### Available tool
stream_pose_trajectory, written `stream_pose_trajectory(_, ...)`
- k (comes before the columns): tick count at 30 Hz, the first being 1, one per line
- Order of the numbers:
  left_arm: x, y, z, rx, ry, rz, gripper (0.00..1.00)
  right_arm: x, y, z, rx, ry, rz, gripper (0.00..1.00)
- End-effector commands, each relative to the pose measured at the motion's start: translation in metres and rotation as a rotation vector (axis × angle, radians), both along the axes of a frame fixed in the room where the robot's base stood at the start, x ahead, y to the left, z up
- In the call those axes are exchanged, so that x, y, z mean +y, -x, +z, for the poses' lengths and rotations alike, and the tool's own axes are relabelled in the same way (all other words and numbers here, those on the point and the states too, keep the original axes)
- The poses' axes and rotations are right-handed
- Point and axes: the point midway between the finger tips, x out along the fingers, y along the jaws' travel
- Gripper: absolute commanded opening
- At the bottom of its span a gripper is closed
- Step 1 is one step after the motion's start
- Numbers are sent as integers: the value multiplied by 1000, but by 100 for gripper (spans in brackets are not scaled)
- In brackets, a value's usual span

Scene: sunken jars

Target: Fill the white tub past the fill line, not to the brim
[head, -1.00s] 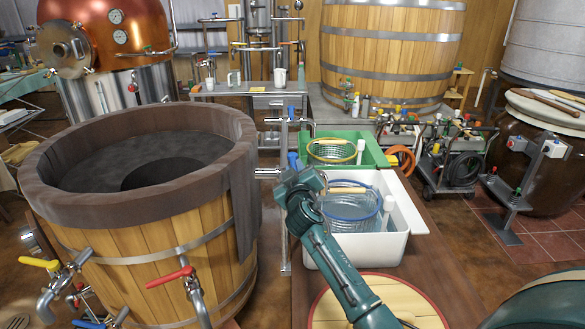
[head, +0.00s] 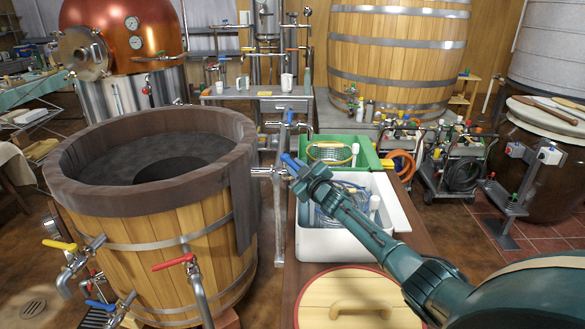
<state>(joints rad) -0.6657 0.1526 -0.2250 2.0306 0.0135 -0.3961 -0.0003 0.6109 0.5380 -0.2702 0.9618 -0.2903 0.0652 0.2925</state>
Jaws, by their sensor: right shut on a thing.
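The white tub (head: 332,243) stands on the wooden bench, partly hidden by my right arm. A blue-rimmed wire basket (head: 352,190) and a white upright piece (head: 374,204) show inside it. I cannot make out its fill line or liquid level. A metal tap (head: 262,171) on a standing pipe is at the tub's back left. My right gripper (head: 295,170) is shut at the tap's blue lever (head: 288,161), which slants up to the left. The fingers partly hide the lever. I cannot see whether liquid flows. My left gripper is out of view.
A big wooden vat (head: 180,235) stands left, with red-handled (head: 173,262) and yellow-handled (head: 60,245) taps. A green tub (head: 369,155) with a basket sits behind the white tub. A round wooden lid (head: 318,288) lies in front.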

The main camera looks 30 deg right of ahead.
Motion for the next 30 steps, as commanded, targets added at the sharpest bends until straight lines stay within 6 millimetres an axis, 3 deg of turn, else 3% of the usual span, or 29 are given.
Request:
stream_pose_trajectory(17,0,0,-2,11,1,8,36,-3,-1,0,0,1,24,0)
stream_pose_trajectory(18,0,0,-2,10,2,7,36,-3,-1,0,0,1,24,21)
stream_pose_trajectory(25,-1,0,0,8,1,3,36,-3,-1,0,0,1,24,39)
stream_pose_trajectory(30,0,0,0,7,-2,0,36,-3,-1,0,0,0,24,41)
